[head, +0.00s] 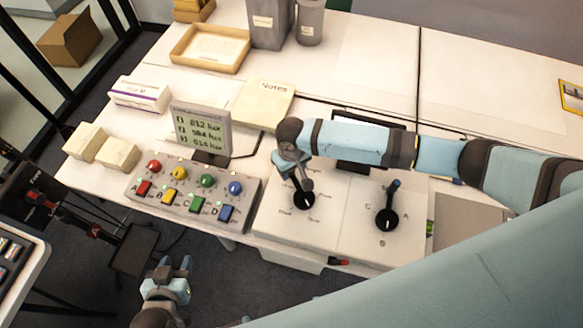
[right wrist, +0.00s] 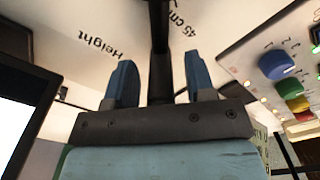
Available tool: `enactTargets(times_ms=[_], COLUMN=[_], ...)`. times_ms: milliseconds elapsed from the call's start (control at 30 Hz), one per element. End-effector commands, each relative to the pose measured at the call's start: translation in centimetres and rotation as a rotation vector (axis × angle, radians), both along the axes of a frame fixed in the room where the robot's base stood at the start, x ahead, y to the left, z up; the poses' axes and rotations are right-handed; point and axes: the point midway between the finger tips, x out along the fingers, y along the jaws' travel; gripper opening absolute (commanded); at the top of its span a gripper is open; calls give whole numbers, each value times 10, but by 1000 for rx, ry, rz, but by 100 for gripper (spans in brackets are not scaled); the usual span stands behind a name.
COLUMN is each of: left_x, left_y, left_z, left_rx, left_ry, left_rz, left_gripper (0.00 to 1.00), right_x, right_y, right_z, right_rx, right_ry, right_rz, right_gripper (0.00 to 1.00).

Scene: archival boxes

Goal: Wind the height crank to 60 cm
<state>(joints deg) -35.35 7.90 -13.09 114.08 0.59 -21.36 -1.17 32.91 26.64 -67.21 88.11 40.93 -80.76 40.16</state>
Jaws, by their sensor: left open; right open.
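The height crank (head: 303,201) is a black round knob on a white panel, in the middle of the head view. My right gripper (head: 302,182) is directly over it and hides its upper part. In the right wrist view, the two blue fingers of my right gripper (right wrist: 160,62) are apart, with a dark upright bar of the crank (right wrist: 159,28) between them. I cannot tell whether they touch it. The printed words "Height" and "45 cm" lie on either side. My left gripper (head: 178,272) is open and empty at the lower left, below the button box.
A second black dial (head: 387,219) with a blue-tipped lever and letters stands right of the crank. A button box (head: 190,212) with coloured knobs and buttons is to the left. A small display (head: 203,128) and a Notes pad (head: 262,103) are behind.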

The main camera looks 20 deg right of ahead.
Motion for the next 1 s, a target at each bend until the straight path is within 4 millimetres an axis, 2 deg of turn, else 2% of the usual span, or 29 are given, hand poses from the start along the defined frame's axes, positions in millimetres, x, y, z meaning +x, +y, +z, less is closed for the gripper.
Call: enactTargets(times_ms=[133, 400, 600, 633, 1000], left_x=[0, 0, 0, 0, 0], left_y=[0, 0, -1, -1, -2], left_z=[0, 0, 0, 0, -1], left_rx=[0, -1, -1, -1, -2], left_ry=[-1, 0, 0, 0, 1], left_rz=[0, 1, 0, 0, -2], left_gripper=[43, 43, 43, 43, 43], right_x=[0, 0, 0, 0, 8], right_y=[0, 0, 0, 0, 7], right_z=[-8, -9, -9, -9, -9], right_rx=[0, 0, 0, 0, 1], right_ry=[0, 0, 0, 0, -1], right_rz=[1, 1, 1, 1, -15], right_gripper=[50, 50, 4, 0, 0])
